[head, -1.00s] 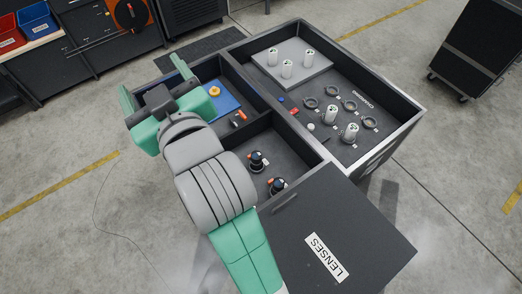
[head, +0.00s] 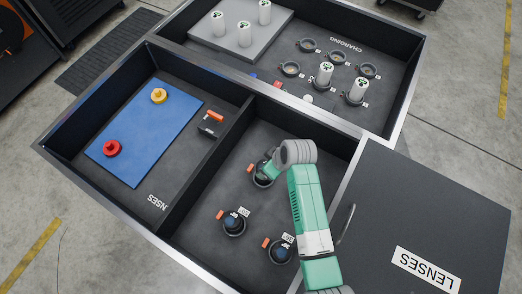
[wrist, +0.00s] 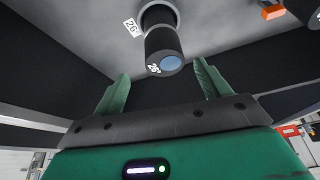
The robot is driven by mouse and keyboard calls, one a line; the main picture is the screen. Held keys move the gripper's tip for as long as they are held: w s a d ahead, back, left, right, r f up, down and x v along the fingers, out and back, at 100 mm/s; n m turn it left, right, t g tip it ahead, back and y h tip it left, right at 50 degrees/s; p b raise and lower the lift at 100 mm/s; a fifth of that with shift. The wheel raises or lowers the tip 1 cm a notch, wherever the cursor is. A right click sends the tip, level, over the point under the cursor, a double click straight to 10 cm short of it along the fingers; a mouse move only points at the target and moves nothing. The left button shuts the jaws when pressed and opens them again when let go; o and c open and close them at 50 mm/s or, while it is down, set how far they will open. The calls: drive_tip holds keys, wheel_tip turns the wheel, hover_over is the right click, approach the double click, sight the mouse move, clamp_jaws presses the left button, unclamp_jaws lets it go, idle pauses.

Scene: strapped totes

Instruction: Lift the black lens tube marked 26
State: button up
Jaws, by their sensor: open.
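The black lens tube marked 26 (wrist: 163,48) stands in a round holder beside a white "26" label (wrist: 132,27) in the wrist view. Its bluish glass end faces the camera. My gripper (wrist: 162,68) is open, its two green fingers apart on either side of the tube's line, with the tube's near end just beyond the fingertips. In the head view my gripper (head: 275,169) is over a dark tube (head: 262,181) at the back of the lens compartment, partly hiding it. Its number is not readable there.
Two other black lens tubes (head: 234,221) (head: 281,249) stand nearer the front of the same compartment. Dark divider walls (head: 215,160) and a lid marked LENSES (head: 430,215) border it. White cylinders (head: 325,74) stand in the charging section behind.

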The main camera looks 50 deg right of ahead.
drive_tip(key=shift+b+x, duration=0.35)
drive_tip(key=shift+x, duration=0.45)
drive_tip(key=shift+w+a+f, duration=0.1)
drive_tip(key=shift+w+f, duration=0.05)
drive_tip(key=shift+f, duration=0.1)
drive_tip(key=b+x, duration=0.2)
drive_tip(key=x, duration=0.1)
drive_tip(key=b+x, duration=0.1)
drive_tip(key=x, duration=0.1)
drive_tip(key=shift+a+f+b, duration=0.15)
drive_tip(key=shift+a+b, duration=0.15)
drive_tip(key=shift+b, duration=0.05)
drive_tip(key=c, duration=1.4)
wheel_tip(320, 180, up, 10)
drive_tip(key=p, duration=0.5)
